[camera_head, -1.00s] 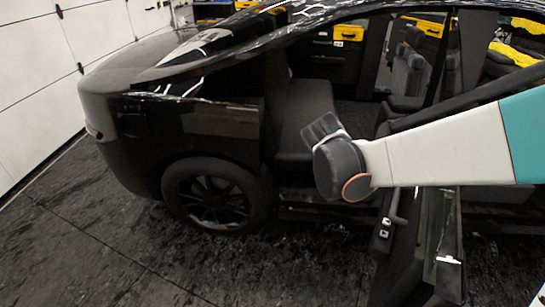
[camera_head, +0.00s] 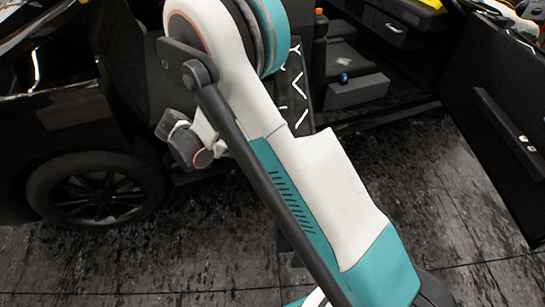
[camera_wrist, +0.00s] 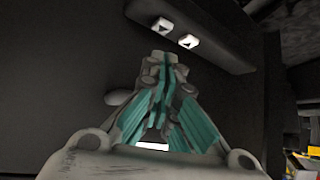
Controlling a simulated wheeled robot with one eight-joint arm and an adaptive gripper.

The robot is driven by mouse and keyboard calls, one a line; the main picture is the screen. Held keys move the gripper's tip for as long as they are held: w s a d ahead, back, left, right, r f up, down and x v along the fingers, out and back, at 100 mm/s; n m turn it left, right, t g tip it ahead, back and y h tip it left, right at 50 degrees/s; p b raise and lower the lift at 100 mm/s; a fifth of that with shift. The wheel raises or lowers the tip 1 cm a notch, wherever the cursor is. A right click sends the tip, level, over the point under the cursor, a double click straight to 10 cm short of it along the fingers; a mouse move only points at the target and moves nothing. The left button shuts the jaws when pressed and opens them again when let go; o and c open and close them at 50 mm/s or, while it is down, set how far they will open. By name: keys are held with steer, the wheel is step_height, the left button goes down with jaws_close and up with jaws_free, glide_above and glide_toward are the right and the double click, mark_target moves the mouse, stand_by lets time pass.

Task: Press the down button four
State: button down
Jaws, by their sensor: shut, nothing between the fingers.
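In the wrist view, two white buttons with dark arrow marks sit on a dark armrest (camera_wrist: 225,52): a left button (camera_wrist: 162,25) and a right button (camera_wrist: 189,41). Which arrow points down is hard to tell. My gripper (camera_wrist: 163,57) is shut and empty, its tips just below the buttons in the picture. I cannot tell how far the tips are from them. In the head view, two small pale buttons (camera_head: 527,143) show on the open door (camera_head: 485,95) at the right. My gripper cannot be made out there; my arm crosses the middle.
The black car (camera_head: 60,115) stands at the left with its rear wheel (camera_head: 95,190). The dark floor (camera_head: 420,180) between my arm and the door is clear.

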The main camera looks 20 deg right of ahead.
steer(key=shift+d+f, duration=0.1)
steer(key=shift+f, duration=0.15)
steer(key=b+x, duration=0.3)
steer(key=x, duration=0.7)
steer(key=shift+s+b, duration=0.1)
steer(key=shift+b, duration=0.2)
